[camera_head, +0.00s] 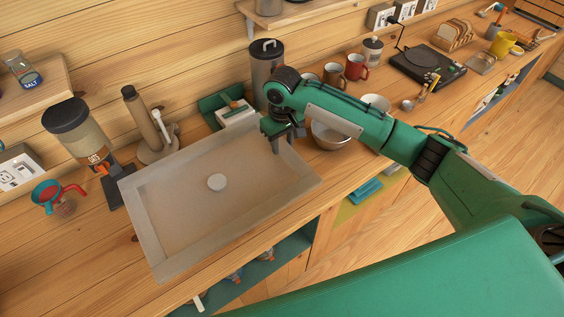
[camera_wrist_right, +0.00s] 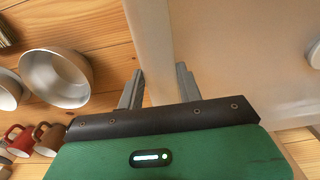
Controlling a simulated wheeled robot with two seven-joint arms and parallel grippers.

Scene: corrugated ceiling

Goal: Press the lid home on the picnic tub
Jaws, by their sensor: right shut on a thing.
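A large, pale grey-brown rectangular piece (camera_head: 150,225) lies on the counter, with a broad rim, a sunken middle and a small white disc (camera_head: 217,182) in it. I cannot tell whether it is the tub, its lid or a basin; no separate tub and lid can be made out. My right gripper (camera_head: 284,143) is at its far right corner. In the right wrist view its two fingers (camera_wrist_right: 158,85) stand on either side of the pale rim (camera_wrist_right: 150,35), shut on it. The contact itself is hard to see. My left gripper is not in view.
A metal bowl (camera_head: 328,137) stands close right of my right gripper. A tall dark canister (camera_head: 266,65) and a green box (camera_head: 215,102) stand behind. An oats jar (camera_head: 85,133) and a tap-like piece (camera_head: 145,120) stand at left. The counter's front edge is near.

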